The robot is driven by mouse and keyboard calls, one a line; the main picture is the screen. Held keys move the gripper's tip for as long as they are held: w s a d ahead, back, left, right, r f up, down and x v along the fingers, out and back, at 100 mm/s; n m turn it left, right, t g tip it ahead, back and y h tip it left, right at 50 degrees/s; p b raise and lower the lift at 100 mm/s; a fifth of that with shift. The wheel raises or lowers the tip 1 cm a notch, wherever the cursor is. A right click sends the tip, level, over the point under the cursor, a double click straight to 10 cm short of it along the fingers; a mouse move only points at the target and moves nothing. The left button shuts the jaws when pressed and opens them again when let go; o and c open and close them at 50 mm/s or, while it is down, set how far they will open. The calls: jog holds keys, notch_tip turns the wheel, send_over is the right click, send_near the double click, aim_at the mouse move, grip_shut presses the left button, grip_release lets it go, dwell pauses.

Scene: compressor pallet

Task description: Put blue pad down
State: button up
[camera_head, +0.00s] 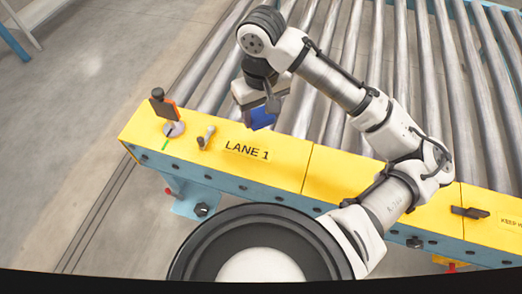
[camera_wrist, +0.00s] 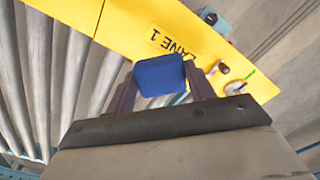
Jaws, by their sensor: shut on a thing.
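The blue pad (camera_wrist: 160,76) is a small blue block held between the two dark fingers of my gripper (camera_wrist: 160,90) in the wrist view. In the head view, the blue pad (camera_head: 262,117) shows below my gripper (camera_head: 268,104), beside the inner edge of the yellow conveyor rail (camera_head: 285,165) near the "LANE 1" label. My gripper is shut on the pad. The gripper body partly covers the pad in the head view. I cannot tell whether the pad touches the rail or the rollers.
Metal rollers (camera_head: 350,45) lie behind the rail. An orange and black sensor or reflector (camera_head: 163,105) stands on the rail's left end, with a small metal lever or post (camera_head: 206,137) to its right. A black latch (camera_head: 470,212) sits on the rail at right.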

notch_tip(320, 180, down, 15)
jog(key=shift+r+b, duration=0.1)
jog(key=shift+b, duration=1.15)
jog(key=shift+f, duration=0.25)
jog(key=o, duration=0.9)
notch_tip(320, 180, up, 12)
jog(key=shift+r+p, duration=0.25)
jog(key=shift+p, duration=0.95)
